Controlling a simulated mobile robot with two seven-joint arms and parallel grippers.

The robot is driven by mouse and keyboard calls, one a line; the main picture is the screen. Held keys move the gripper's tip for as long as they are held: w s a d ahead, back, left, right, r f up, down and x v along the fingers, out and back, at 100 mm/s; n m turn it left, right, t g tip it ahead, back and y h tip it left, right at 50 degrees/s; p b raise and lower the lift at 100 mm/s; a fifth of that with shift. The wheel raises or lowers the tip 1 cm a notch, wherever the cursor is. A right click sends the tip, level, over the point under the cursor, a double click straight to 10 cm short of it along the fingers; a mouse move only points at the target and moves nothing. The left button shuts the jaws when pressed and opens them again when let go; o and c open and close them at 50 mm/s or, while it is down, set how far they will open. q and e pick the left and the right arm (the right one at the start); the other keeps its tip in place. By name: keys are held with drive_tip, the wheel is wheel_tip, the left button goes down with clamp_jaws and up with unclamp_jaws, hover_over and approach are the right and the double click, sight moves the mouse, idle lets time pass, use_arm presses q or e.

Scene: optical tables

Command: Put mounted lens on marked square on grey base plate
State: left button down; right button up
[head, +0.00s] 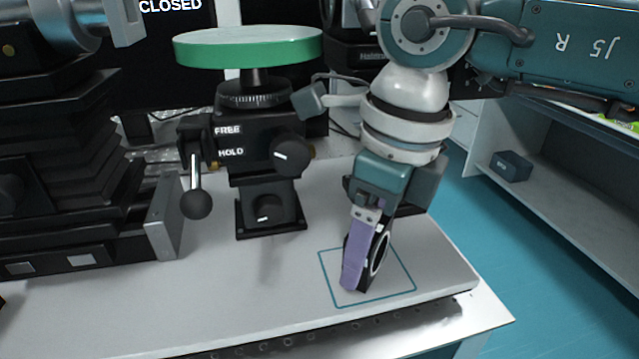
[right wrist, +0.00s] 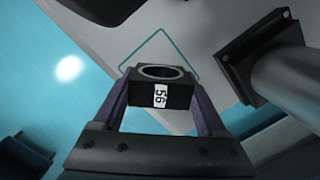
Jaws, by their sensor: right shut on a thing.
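The mounted lens (head: 378,252) is a black mount with a pale ring, held between the purple fingers of my right gripper (head: 354,272). In the right wrist view the mount (right wrist: 140,95) carries a white label reading 56, and the right gripper (right wrist: 160,105) is shut on it. The marked square (head: 333,303) is a teal outline on the light grey base plate (head: 215,310). In the head view the lens appears within the outline; I cannot tell whether it touches the plate. The outline also shows in the right wrist view (right wrist: 140,45). My left gripper is not in view.
A black stage with a green-rimmed disc (head: 248,48) and a lever marked FREE and HOLD stands behind, left of the square. A stepped black mount (head: 60,190) fills the left. The plate's front right edge is close to the square. A shelf (head: 545,200) stands at right.

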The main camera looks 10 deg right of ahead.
drive_tip(key=shift+f, duration=0.1)
drive_tip(key=o, duration=1.5)
drive_tip(key=r, duration=0.8)
drive_tip(key=s+d+r, duration=0.1)
drive_tip(key=r, duration=0.3)
drive_tip(key=shift+r, duration=0.1)
